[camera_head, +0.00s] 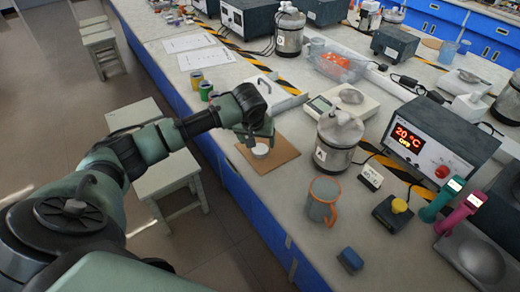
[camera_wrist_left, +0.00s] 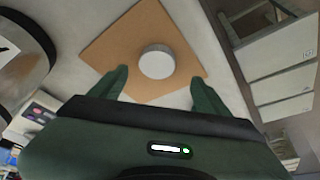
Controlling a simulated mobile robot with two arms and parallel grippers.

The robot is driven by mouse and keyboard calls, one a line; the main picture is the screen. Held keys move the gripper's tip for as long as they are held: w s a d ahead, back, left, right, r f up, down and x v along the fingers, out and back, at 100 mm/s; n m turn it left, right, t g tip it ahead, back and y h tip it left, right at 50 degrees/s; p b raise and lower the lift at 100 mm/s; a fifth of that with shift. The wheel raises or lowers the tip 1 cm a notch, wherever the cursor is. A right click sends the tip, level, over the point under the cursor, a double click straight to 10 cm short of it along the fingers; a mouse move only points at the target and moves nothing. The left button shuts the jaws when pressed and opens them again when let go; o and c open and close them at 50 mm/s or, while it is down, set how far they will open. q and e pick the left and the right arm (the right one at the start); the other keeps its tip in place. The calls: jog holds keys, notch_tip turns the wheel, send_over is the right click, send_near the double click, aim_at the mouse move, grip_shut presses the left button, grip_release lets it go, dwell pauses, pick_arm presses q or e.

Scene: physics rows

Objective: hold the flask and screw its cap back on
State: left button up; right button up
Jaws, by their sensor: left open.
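A white round, low cap-like piece (camera_head: 260,151) lies on a brown square mat (camera_head: 283,157) near the bench's left edge. The left wrist view shows this white piece (camera_wrist_left: 157,62) from above on the brown mat (camera_wrist_left: 130,38). My left gripper (camera_head: 260,140) is open and empty just above it. In the wrist view the fingers (camera_wrist_left: 160,79) are spread to either side of the white piece, apart from it. A steel flask (camera_head: 335,150) with a light top stands to the right of the mat. I cannot tell whether it is the task's flask. My right gripper is out of view.
An orange-rimmed mug (camera_head: 322,200) and a blue block (camera_head: 350,260) stand nearer on the bench. A scale (camera_head: 340,102), a white tray (camera_head: 270,95) and a heater box (camera_head: 440,140) stand beyond. Two small cans (camera_head: 200,84) are near the left edge. Stools (camera_head: 165,172) stand below.

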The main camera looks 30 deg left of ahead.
aim_at(260, 149)
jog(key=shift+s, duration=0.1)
pick_arm(q)
jog(key=x, duration=0.4)
jog(key=shift+w+d+f+p, duration=0.15)
jog(key=shift+d+f+p, duration=0.15)
jog(key=shift+p, duration=0.1)
jog(key=shift+w+f, duration=0.1)
jog(key=shift+f, duration=0.15)
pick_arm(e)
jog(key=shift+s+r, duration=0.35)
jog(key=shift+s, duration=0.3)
pick_arm(q)
jog(key=c, duration=1.5)
jog(key=shift+r+b, duration=0.75)
jog(key=shift+r, duration=9.3)
jog(key=shift+c, duration=0.2)
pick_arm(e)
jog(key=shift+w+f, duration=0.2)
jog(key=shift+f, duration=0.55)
